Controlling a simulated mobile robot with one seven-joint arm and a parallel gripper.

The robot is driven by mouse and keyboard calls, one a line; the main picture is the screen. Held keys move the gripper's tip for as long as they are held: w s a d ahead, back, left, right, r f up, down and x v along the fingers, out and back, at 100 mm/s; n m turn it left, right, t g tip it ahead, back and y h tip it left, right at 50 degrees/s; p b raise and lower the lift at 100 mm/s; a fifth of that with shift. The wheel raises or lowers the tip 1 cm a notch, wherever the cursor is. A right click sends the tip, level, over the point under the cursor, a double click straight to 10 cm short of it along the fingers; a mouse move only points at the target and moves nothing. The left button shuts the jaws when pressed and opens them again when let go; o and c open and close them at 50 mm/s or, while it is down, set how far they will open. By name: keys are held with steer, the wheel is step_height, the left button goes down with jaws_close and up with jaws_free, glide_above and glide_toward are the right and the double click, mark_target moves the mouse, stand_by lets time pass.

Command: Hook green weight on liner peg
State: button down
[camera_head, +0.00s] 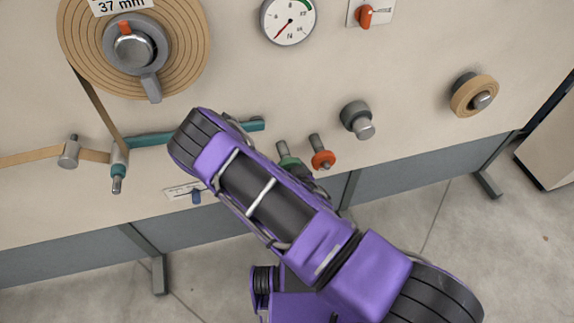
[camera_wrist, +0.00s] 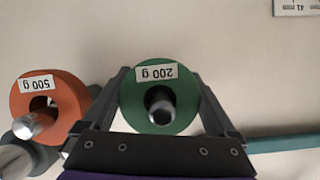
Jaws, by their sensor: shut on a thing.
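The green weight (camera_wrist: 131,98) is a disc with a 200 g label that reads upside down in the wrist view. A metal peg (camera_wrist: 160,105) shows through its central hole. My gripper (camera_wrist: 160,76) has one finger on each side of the disc and is shut on it. In the head view the green weight (camera_head: 287,159) shows only in part, beside my purple arm, which hides most of my gripper. No peg is marked as the liner peg, so I cannot tell which it is.
An orange 500 g weight (camera_wrist: 66,100) hangs on a peg close beside my gripper; it also shows in the head view (camera_head: 323,159). A teal bar (camera_head: 150,139) runs along the panel. A brown strip (camera_head: 95,105) comes down from the large roll (camera_head: 185,45).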

jaws_free()
